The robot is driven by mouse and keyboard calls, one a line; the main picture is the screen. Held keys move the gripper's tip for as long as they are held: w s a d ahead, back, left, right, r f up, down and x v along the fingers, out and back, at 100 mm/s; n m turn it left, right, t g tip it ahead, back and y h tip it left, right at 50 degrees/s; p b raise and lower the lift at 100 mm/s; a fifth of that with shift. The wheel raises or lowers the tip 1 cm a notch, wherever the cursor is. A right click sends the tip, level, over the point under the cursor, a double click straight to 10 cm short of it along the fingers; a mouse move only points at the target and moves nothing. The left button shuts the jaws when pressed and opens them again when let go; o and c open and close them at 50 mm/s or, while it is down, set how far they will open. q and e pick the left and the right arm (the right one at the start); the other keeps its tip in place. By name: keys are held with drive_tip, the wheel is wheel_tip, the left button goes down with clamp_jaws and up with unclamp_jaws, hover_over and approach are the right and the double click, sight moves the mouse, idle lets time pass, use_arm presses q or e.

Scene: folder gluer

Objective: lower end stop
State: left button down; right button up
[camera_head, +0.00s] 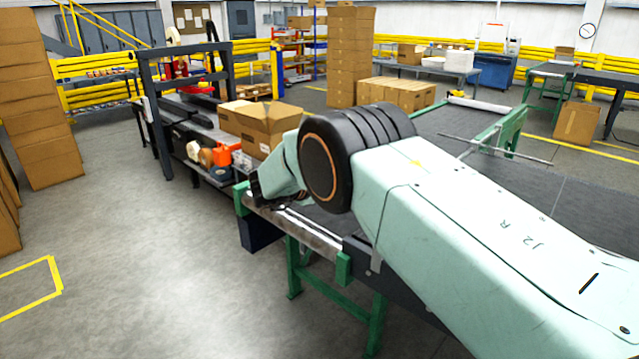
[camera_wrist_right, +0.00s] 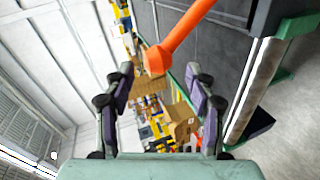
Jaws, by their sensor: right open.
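My right arm crosses the head view from the lower right, and its gripper is mostly hidden behind the arm's black joint. In the right wrist view my right gripper (camera_wrist_right: 160,88) is open, with nothing between its two dark fingers. An orange bar (camera_wrist_right: 187,33) with a blunt knob at its end slants in from the top, its knob just beyond the fingertips and apart from them. I cannot tell for certain whether this bar belongs to the end stop. My left gripper is not in view.
A dark conveyor belt (camera_head: 582,212) on green legs runs under my arm, with a metal edge rail (camera_head: 300,228). Open cardboard boxes (camera_head: 268,122) and an orange tape dispenser (camera_head: 222,156) stand behind. A thin rod (camera_head: 525,156) crosses the far belt.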

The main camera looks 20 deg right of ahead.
drive_tip(key=v, duration=0.7)
drive_tip(key=shift+s+a, duration=0.25)
drive_tip(key=shift+a, duration=0.05)
drive_tip(key=shift+r, duration=0.1)
